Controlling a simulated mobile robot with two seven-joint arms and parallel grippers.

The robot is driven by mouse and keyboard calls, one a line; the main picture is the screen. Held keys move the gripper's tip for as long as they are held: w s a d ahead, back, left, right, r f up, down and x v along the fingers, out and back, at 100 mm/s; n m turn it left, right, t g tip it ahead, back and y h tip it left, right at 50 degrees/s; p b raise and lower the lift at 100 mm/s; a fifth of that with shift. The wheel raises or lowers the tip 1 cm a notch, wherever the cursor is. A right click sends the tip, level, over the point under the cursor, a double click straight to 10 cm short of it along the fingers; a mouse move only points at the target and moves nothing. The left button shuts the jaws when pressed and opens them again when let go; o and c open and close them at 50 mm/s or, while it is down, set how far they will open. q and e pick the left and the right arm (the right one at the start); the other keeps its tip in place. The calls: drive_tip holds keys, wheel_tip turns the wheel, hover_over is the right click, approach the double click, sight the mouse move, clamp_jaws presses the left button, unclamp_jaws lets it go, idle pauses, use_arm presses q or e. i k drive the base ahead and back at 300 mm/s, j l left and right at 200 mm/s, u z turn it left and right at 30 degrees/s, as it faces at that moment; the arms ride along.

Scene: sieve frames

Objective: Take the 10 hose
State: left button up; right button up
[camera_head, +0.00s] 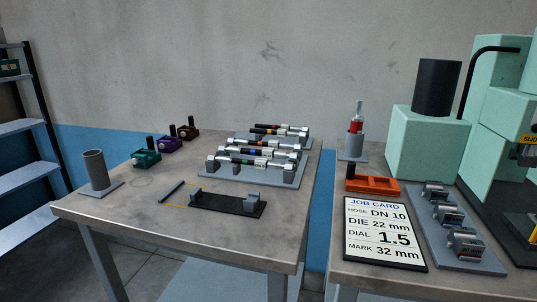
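Several black hoses with metal end fittings and coloured bands lie crosswise on a grey rack (240,176) on the left table. The front hose (237,160) has a blue band. Hoses behind it (265,131) show green, orange and red bands. Size labels are too small to read, so I cannot tell which hose is the 10. The job card (385,232) on the right table reads hose DN 10, die 22 mm, dial 1.5, mark 32 mm. Neither of my grippers is in view.
A black fixture (228,205) lies at the left table's front, with a grey cup (94,170) to its left. Green, purple and brown blocks (146,158) stand at left. The right table holds an orange tray (372,184) and a green machine (425,142). A gap separates the tables.

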sight(276, 144)
drive_tip(key=j+z, duration=0.2)
drive_tip(key=z, duration=0.25)
drive_tip(key=j+z, duration=0.2)
drive_tip(key=z, duration=0.25)
drive_tip(key=j+z, duration=0.2)
drive_tip(key=z, duration=0.2)
drive_tip(key=k+j+z, duration=0.2)
drive_tip(key=j, duration=0.2)
drive_tip(key=k+j+z, duration=0.2)
drive_tip(key=j, duration=0.2)
drive_tip(key=k+j, duration=0.35)
drive_tip(key=j, duration=0.2)
